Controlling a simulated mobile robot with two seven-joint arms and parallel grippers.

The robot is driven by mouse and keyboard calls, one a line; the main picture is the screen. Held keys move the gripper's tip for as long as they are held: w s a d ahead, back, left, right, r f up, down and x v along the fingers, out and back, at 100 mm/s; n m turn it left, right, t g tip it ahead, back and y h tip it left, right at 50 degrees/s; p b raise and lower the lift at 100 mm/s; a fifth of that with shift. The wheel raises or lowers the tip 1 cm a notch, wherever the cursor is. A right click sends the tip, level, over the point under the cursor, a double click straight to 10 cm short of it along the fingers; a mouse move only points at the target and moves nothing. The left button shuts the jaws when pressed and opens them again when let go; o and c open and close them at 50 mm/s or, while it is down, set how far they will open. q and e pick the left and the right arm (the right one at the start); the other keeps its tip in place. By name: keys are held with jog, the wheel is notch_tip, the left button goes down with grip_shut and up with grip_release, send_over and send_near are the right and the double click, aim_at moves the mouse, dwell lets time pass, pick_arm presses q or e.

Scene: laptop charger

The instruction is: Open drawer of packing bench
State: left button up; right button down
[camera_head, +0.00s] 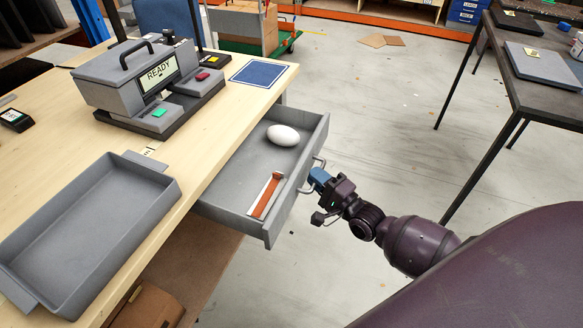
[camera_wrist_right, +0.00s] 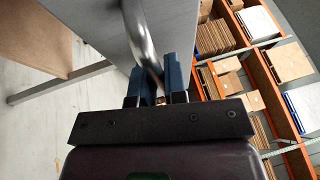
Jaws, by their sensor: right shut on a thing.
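The packing bench (camera_head: 205,165) has a light wooden top. Its grey drawer (camera_head: 232,178) is pulled out from under the right side of the bench. A white egg-shaped object (camera_head: 283,135) and a brown and white strip-like item (camera_head: 266,196) lie inside it. My right gripper (camera_head: 318,178) is at the drawer's front, shut on the metal drawer handle (camera_head: 313,174). In the right wrist view the blue fingers (camera_wrist_right: 159,80) stand either side of the curved handle bar (camera_wrist_right: 141,40). My left gripper is not in view.
A grey tray (camera_head: 90,235) and a grey machine (camera_head: 135,80) reading READY stand on the bench, with a blue pad (camera_head: 258,73) beyond. A dark table (camera_head: 540,95) with a laptop-like slab stands at right. Open floor (camera_head: 385,110) lies between.

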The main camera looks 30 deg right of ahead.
jog(key=s+d, duration=0.4)
jog(key=s, duration=0.1)
jog(key=shift+s, duration=0.15)
jog(key=c, duration=1.2)
grip_release()
jog(key=shift+d, duration=0.1)
jog(key=v, duration=1)
jog(key=shift+s+d, duration=0.1)
jog(key=shift+s, duration=0.25)
